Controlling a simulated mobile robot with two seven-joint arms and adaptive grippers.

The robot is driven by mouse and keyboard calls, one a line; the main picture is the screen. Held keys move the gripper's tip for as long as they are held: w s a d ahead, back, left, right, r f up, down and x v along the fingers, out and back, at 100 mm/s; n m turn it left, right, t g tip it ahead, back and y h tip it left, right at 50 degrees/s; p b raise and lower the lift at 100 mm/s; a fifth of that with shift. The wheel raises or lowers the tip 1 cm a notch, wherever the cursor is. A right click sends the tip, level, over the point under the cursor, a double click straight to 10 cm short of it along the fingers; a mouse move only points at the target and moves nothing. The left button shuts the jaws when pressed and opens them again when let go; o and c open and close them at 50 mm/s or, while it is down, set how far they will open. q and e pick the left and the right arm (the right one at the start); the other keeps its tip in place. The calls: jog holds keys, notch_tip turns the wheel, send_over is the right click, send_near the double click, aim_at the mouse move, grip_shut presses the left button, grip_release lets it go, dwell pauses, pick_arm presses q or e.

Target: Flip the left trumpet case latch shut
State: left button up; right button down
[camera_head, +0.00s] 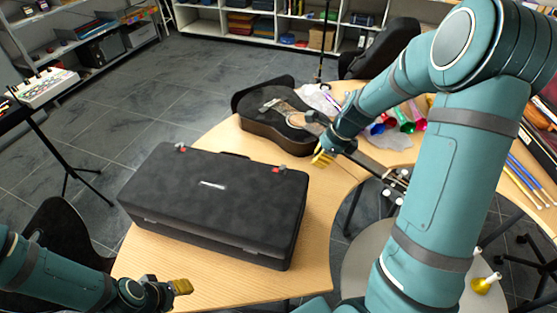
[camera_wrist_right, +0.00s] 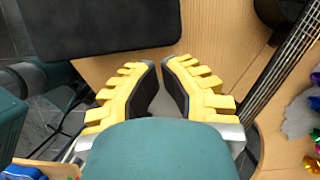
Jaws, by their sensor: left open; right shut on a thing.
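The black trumpet case (camera_head: 215,200) lies with its lid down on the wooden table. Two small red latches show at its far edge, the left one (camera_head: 180,147) and the right one (camera_head: 278,168); whether either is fastened is too small to tell. My right gripper (camera_head: 320,158) is beyond the case's far right corner, apart from it. In the right wrist view its yellow fingers (camera_wrist_right: 158,75) are close together with a narrow gap, and no thing shows between them; the case (camera_wrist_right: 95,20) is at upper left. My left gripper (camera_head: 182,287) is open near the table's front edge, before the case.
A guitar (camera_head: 285,118) lies behind the case, its neck passing near my right gripper. Colourful shiny items (camera_head: 405,118) lie at the back right. A round stool (camera_head: 370,255) stands in the table's inner curve. Bare table (camera_head: 190,262) lies before the case.

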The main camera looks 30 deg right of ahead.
aim_at(288, 175)
pick_arm(q)
jog(key=shift+a+r, duration=0.1)
pick_arm(e)
jog(key=shift+w+d+r, duration=0.1)
jog(key=shift+w+r, duration=0.1)
jog(key=shift+r, duration=0.15)
pick_arm(q)
notch_tip(288, 175, down, 2)
jog(key=shift+f+b, duration=0.1)
jog(key=shift+b, duration=0.85)
pick_arm(e)
jog(key=x, duration=1)
jog(key=shift+s+f, duration=0.1)
pick_arm(q)
jog(key=shift+r, duration=0.3)
pick_arm(e)
jog(key=shift+w+a, duration=1.15)
jog(key=shift+a, duration=0.05)
jog(key=shift+w+a, duration=0.25)
jog(key=shift+w, duration=0.05)
pick_arm(q)
jog(key=shift+p, duration=0.3)
